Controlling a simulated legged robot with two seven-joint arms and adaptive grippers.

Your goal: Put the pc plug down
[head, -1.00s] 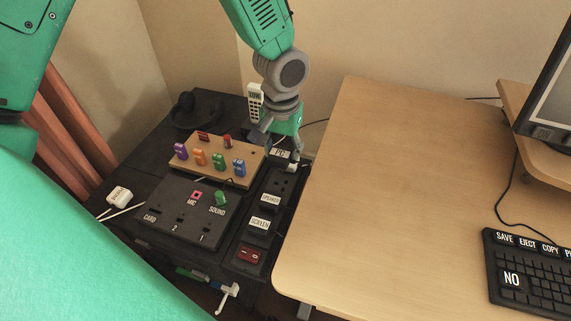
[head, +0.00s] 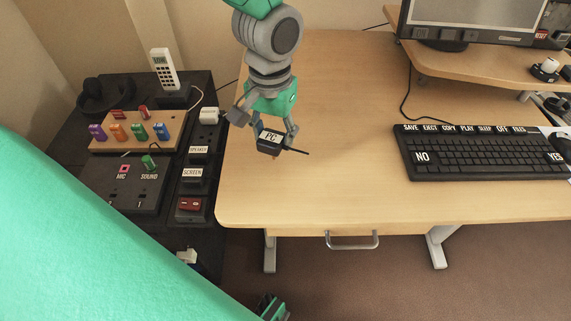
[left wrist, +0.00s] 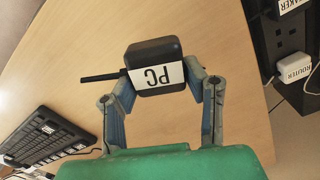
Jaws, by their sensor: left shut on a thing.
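The pc plug (head: 269,143) is a black block with a white "PC" label and a short dark cord. My left gripper (head: 272,136) is shut on it, with one finger at each side. The plug is over the left part of the wooden desk (head: 330,170); I cannot tell how high. In the left wrist view the plug (left wrist: 153,55) sits between the fingertips (left wrist: 160,80), its label upside down and its cord to the left. Desktop shows behind it.
A black power strip (head: 190,222) on the dark cabinet left of the desk holds router (head: 208,115), speaker (head: 198,152) and screen (head: 193,178) plugs and a red switch. A keyboard (head: 480,155) and monitor stand on the right. The desk's front middle is bare.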

